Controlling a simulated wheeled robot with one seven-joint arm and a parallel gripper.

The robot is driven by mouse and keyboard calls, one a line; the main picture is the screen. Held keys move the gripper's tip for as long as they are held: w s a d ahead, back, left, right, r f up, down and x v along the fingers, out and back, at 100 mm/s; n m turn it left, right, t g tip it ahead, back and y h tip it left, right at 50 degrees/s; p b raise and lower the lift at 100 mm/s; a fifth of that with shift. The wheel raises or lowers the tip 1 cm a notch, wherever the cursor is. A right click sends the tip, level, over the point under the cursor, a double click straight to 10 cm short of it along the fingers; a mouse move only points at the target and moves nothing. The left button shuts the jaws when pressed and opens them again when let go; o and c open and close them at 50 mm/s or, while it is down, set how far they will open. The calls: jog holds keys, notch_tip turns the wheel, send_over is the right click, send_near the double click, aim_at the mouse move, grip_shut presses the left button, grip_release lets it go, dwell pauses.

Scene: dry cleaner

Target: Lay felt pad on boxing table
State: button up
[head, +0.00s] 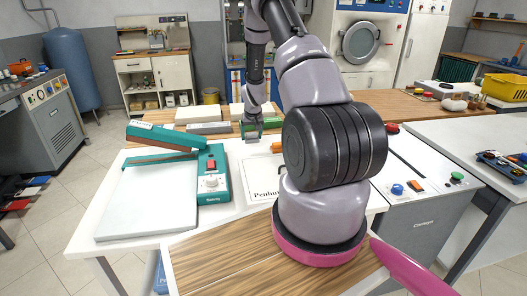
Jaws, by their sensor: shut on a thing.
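My gripper (251,135) points down over the back part of a white table (225,222), which I take to be the boxing table. A green piece (249,127) shows at its fingertips, and the gripper is shut on it. It looks like the felt pad, but it is small and partly covered by the fingers. I cannot tell whether it touches the table. A printed white sheet or bag (262,181) lies on the table in front of the gripper, partly hidden by my arm.
A teal heat sealer (213,173) stands left of the sheet. Pale stacked blocks (196,115) lie behind the gripper. An orange item (277,147) is just right of it. A grey control console (425,202) stands to the right. The table's front left is taken by a pale board (148,203).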

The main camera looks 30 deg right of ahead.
aim_at(252, 143)
jog(key=shift+f, duration=2.75)
jog(key=shift+a+f, duration=0.1)
jog(key=shift+f, duration=0.1)
jog(key=o, duration=1.2)
jog(key=shift+c, duration=0.2)
jog(key=shift+r, duration=0.1)
